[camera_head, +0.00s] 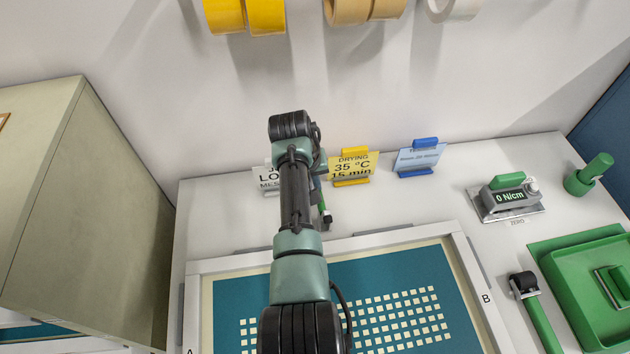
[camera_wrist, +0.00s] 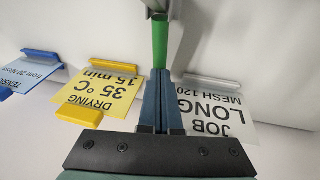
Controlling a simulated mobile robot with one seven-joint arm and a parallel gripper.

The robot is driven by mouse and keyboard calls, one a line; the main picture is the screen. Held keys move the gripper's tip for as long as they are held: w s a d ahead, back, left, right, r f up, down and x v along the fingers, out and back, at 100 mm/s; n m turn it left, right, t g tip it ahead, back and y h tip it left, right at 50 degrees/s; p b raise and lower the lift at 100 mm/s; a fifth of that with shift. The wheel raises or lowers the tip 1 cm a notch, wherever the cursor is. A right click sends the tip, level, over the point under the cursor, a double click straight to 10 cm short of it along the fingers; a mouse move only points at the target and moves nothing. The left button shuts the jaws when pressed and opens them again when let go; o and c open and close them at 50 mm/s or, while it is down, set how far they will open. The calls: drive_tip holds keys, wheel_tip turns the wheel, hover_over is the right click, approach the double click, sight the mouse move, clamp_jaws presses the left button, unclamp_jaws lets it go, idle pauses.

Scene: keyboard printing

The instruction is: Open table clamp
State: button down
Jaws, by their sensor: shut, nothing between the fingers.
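A green handle (camera_wrist: 160,42), probably the table clamp's lever, shows at the top of the wrist view, with a grey metal part (camera_wrist: 157,7) at its far end. My gripper (camera_wrist: 161,76) is shut and empty. Its two blue fingers are side by side, their tips overlapping the near end of the green handle in the picture; whether they touch it I cannot tell. In the head view a small piece of the green handle (camera_head: 323,203) shows right of my arm. My arm hides my gripper and most of the clamp there.
Job, drying (camera_head: 353,165) and blue-clipped (camera_head: 419,157) cards stand at the table's back edge. A framed screen (camera_head: 457,258) lies in front. Right are a gauge (camera_head: 507,198), a green-handled roller (camera_head: 540,318), and a green tray (camera_head: 562,290). A cabinet (camera_head: 105,190) stands left.

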drive_tip(key=v, duration=1.2)
drive_tip(key=shift+r, duration=0.4)
drive_tip(key=shift+s, duration=0.1)
